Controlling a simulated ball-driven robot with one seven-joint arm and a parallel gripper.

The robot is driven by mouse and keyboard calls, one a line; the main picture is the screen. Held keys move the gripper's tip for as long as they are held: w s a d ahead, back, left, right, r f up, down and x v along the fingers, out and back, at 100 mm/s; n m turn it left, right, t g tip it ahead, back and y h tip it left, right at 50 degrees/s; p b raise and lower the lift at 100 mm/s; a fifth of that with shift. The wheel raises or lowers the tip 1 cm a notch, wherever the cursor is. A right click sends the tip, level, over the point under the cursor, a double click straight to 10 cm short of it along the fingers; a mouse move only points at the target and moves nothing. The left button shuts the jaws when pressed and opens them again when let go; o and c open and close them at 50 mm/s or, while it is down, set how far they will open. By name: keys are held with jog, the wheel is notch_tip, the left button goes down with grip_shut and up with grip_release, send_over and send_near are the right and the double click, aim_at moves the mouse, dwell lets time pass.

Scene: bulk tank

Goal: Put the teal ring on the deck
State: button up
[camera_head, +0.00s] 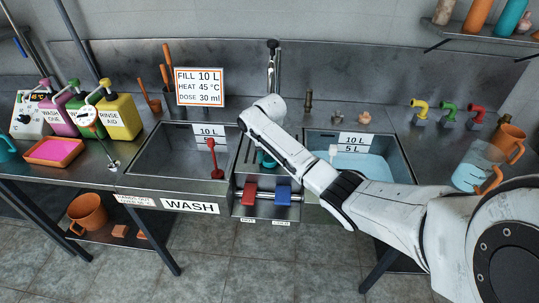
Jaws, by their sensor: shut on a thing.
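A teal piece, which looks like part of the teal ring (268,159), shows just below my forearm, between the two basins. My forearm reaches in from the right and hides most of it. My gripper (263,148) is largely hidden behind the forearm, with only a little of it showing by the teal piece. It is shut on the ring. The steel deck (250,158) between the basins shows in part beside the arm. I cannot tell whether the ring touches it.
The wash basin (180,160) is at left, with a red-handled tool (212,158). The right basin (375,165) holds water. Bottles (120,115) and a pink tray (54,152) stand left; a jug (475,168) stands right.

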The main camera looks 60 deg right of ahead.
aim_at(270, 160)
jog(key=shift+f, duration=0.2)
